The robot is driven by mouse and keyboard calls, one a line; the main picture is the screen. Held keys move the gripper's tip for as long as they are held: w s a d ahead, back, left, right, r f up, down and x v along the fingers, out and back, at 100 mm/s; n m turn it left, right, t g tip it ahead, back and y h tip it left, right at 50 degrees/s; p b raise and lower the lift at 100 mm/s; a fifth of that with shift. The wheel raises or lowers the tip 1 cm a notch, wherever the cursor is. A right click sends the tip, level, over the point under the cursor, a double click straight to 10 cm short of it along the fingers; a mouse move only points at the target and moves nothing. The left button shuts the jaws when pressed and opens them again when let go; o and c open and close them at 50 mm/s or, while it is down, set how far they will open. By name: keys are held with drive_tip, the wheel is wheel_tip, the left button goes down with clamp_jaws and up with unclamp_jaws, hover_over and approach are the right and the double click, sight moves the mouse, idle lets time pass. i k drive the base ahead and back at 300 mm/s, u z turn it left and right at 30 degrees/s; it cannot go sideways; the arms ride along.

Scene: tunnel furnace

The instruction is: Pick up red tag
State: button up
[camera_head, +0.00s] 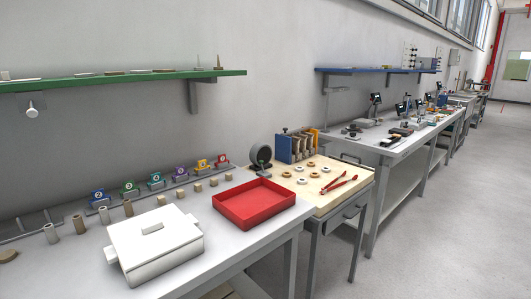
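A small red tag (223,158) with a pale round mark stands at the right end of a row of coloured tags, at the back of the near table by the wall. An orange-yellow tag (203,163) is just to its left. Purple (180,173), teal (155,179), green (129,187) and blue (99,195) tags continue the row leftward. The mark on the red tag is too small to read. My gripper is not in view.
Small beige blocks (213,182) and cylinders (128,208) stand in front of the tags. A red tray (255,222) and a white lidded box (155,245) occupy the front. A green shelf (130,78) hangs above. Open floor (440,220) lies to the right.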

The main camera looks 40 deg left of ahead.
sight(221, 158)
drive_tip(key=i, duration=1.55)
drive_tip(key=u, duration=0.6)
drive_tip(key=i, duration=0.85)
drive_tip(key=u, duration=1.45)
drive_tip(key=i, duration=0.7)
drive_tip(key=u, duration=0.6)
